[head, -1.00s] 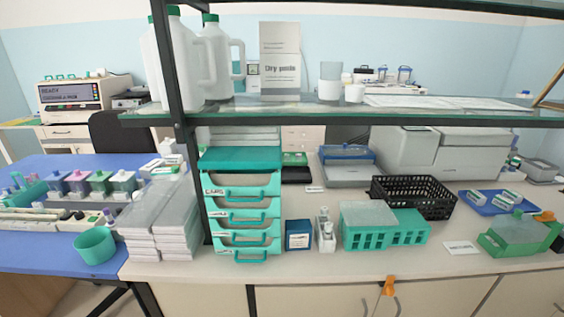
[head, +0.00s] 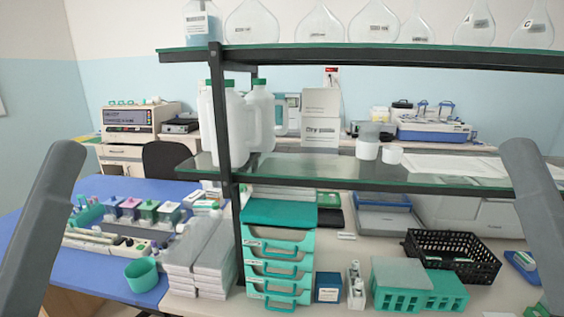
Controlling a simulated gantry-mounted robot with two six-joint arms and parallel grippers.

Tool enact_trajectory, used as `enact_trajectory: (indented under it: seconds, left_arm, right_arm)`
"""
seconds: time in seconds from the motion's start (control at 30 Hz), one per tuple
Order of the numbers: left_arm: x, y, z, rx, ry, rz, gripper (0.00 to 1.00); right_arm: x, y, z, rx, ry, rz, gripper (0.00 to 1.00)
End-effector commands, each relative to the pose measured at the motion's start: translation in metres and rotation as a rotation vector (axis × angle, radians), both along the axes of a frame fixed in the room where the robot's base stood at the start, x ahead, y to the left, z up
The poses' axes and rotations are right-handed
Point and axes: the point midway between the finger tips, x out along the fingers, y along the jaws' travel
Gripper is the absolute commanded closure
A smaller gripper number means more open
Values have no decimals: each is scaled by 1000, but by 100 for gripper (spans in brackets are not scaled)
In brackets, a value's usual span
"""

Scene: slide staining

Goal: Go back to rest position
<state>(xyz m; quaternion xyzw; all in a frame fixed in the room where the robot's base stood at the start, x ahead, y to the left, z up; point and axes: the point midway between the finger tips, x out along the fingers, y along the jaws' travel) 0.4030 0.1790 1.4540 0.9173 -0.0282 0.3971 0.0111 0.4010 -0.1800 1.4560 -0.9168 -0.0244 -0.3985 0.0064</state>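Two grey arm links of mine show in the head view, one at the left edge and one at the right edge. They slant up over the bench scene. Neither gripper is in the picture, so I cannot see whether they hold anything. Nothing in view is being touched by a visible gripper.
A two-level glass shelf (head: 400,57) with flasks on top stands over the bench. Below are a teal drawer unit (head: 279,213), stacked grey boxes (head: 203,245), teal racks (head: 401,274) and a black basket (head: 455,243). A blue table (head: 115,187) with staining jars lies left.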

Motion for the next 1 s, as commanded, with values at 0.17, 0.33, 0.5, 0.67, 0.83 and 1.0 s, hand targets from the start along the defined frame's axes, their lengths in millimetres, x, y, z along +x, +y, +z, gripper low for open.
enact_trajectory:
  seconds: [0.17, 0.33, 0.5, 0.67, 0.83, 1.0]
  left_arm:
    - [-2, 0, 97, -1, -9, 0, 0]
    - [-2, 0, 176, 0, -8, 0, 0]
    - [-2, 0, 260, 0, -8, 0, 0]
    - [-2, 0, 332, 0, -8, 0, 0]
    - [-2, 0, 373, 0, -8, 0, 0]
    - [-1, 0, 377, 0, -7, 0, 0]
  right_arm:
    - [-1, 0, 96, 4, -7, 8, 38]
    - [0, 0, 174, 5, -6, 9, 38]
    - [0, 0, 258, 5, -6, 9, 38]
    - [0, 1, 330, 5, -5, 11, 38]
    - [0, 1, 371, 5, -5, 11, 38]
    - [0, 1, 375, 5, -5, 11, 38]
